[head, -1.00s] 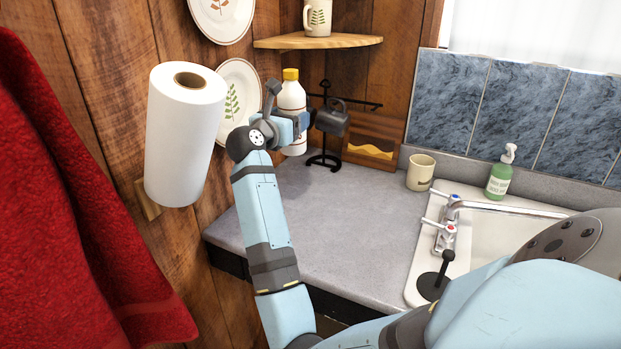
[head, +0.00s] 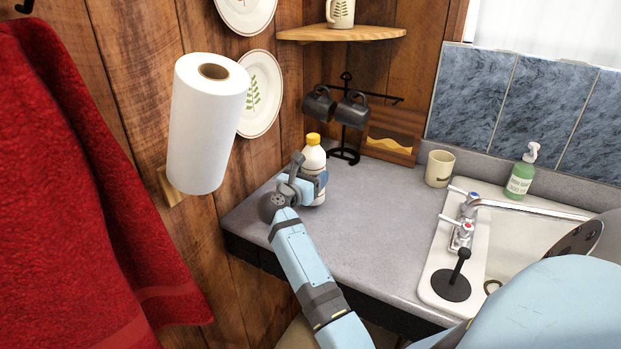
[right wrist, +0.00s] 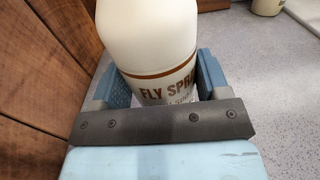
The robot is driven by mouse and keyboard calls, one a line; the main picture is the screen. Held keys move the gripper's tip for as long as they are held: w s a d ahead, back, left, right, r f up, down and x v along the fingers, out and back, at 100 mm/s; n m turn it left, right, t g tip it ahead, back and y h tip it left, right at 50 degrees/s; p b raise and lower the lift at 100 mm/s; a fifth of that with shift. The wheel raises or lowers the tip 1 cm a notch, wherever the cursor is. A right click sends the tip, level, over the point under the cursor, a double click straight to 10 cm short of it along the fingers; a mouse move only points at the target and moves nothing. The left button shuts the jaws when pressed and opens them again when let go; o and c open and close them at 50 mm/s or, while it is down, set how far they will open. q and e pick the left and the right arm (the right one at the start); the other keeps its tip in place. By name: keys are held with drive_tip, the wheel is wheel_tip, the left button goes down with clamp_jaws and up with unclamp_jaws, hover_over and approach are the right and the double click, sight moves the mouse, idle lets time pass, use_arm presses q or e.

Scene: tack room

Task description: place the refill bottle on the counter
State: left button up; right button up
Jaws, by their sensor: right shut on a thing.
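The refill bottle (head: 313,157) is white with a yellow cap and stands upright at the left part of the grey counter (head: 350,225), near the wooden wall. In the right wrist view the bottle (right wrist: 150,35) shows a brown band and lettering reading "FLY SPR". My right gripper (head: 312,187) is shut on the bottle, with one blue finger on each side of it. The bottle's base is at or just above the counter top; I cannot tell whether it touches. My left gripper is not in view.
A mug stand (head: 346,125) with dark mugs is behind the bottle. A beige cup (head: 439,168), a green soap bottle (head: 521,175) and the sink (head: 437,285) are to the right. A paper towel roll (head: 205,130) hangs at left. The counter's middle is clear.

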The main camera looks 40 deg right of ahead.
drive_tip(key=shift+f, duration=0.5)
drive_tip(key=shift+f+b, duration=0.25)
drive_tip(key=shift+b, duration=0.05)
drive_tip(key=o, duration=1.3)
drive_tip(key=shift+r, duration=0.1)
